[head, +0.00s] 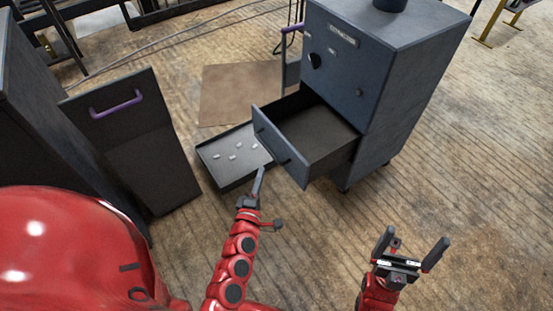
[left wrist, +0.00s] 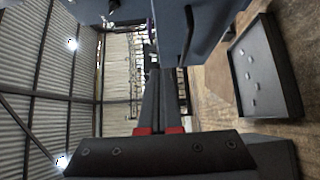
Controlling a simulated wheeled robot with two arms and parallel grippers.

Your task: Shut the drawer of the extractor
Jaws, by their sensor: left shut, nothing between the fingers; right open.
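The extractor (head: 400,50) is a dark blue-grey cabinet with a name plate, at the upper right in the head view. Its drawer (head: 318,128) is pulled out toward the left, empty inside, with its front panel (head: 292,160) facing my left arm. My left gripper (head: 262,171) is shut and empty, with its tip close in front of the lower part of that panel; I cannot tell whether it touches. In the left wrist view the shut fingers (left wrist: 160,95) point toward blue-grey surfaces. My right gripper (head: 413,250) is open and empty, apart from the drawer at the lower right.
A low dark tray (head: 216,175) with several small pale pieces lies on the floor beside the drawer; it also shows in the left wrist view (left wrist: 275,90). A dark cabinet with a purple handle (head: 117,103) stands at left. The wooden floor on the right is clear.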

